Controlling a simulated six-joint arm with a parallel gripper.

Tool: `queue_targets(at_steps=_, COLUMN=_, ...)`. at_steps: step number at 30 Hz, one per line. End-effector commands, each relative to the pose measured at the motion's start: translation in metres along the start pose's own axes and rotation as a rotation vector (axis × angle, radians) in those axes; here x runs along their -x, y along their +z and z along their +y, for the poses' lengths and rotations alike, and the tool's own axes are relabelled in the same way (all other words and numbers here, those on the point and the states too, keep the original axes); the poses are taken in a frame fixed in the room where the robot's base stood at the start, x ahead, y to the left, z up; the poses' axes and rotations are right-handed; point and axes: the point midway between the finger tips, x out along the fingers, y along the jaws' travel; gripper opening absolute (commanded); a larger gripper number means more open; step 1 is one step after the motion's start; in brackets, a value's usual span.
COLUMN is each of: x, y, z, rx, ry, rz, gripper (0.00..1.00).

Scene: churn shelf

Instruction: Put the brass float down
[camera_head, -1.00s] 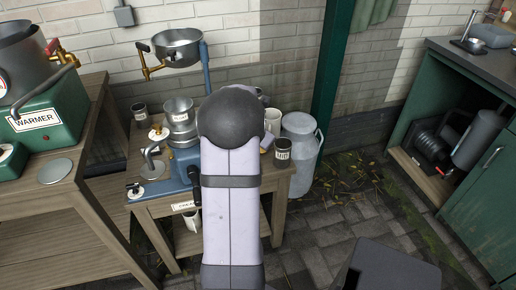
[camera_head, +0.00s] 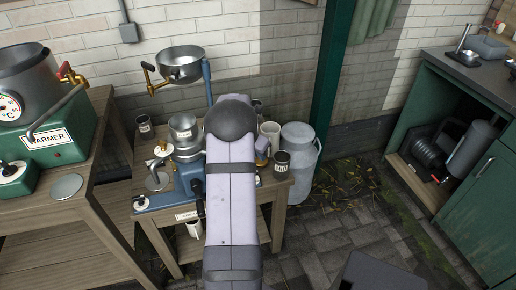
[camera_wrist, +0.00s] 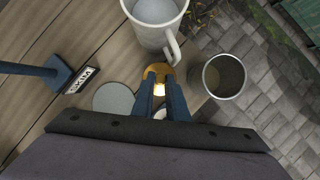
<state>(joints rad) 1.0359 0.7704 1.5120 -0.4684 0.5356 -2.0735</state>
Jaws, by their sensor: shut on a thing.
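The brass float (camera_wrist: 158,70) shows as a golden piece between the fingertips of my gripper (camera_wrist: 160,88) in the wrist view. The gripper is shut on it, above the wooden stand (camera_wrist: 80,25). The float is close to the handle of a white jug (camera_wrist: 152,12). I cannot tell whether the float touches the wood.
A SKIM label (camera_wrist: 83,80) and a blue post stand left of the gripper. In the head view the blue separator (camera_head: 165,195) with its bowls fills the stand's left side. A milk can (camera_head: 299,160) stands beyond the stand's right edge. The WARMER bench (camera_head: 70,215) is at left.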

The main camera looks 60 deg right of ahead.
Motion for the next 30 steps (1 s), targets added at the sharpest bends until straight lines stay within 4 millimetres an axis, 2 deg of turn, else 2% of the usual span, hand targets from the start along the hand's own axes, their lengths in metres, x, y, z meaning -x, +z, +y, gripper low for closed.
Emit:
queue_targets(at_steps=4, x=0.003, y=0.003, z=0.005, rx=0.024, ry=-0.051, rz=0.044, gripper=0.0)
queue_targets(at_steps=6, x=-0.013, y=-0.004, z=0.003, rx=0.022, ry=-0.05, rz=0.043, gripper=0.0)
queue_targets(at_steps=9, x=-0.016, y=-0.005, z=0.003, rx=0.021, ry=-0.049, rz=0.041, gripper=0.0)
queue_targets(at_steps=26, x=-0.018, y=-0.006, z=0.002, rx=0.021, ry=-0.049, rz=0.04, gripper=0.0)
queue_targets(at_steps=27, x=-0.019, y=-0.007, z=0.002, rx=0.021, ry=-0.048, rz=0.04, gripper=0.16)
queue_targets(at_steps=29, x=-0.018, y=-0.006, z=0.003, rx=0.021, ry=-0.048, rz=0.04, gripper=0.3)
queue_targets(at_steps=30, x=-0.018, y=-0.006, z=0.003, rx=0.021, ry=-0.048, rz=0.04, gripper=0.32)
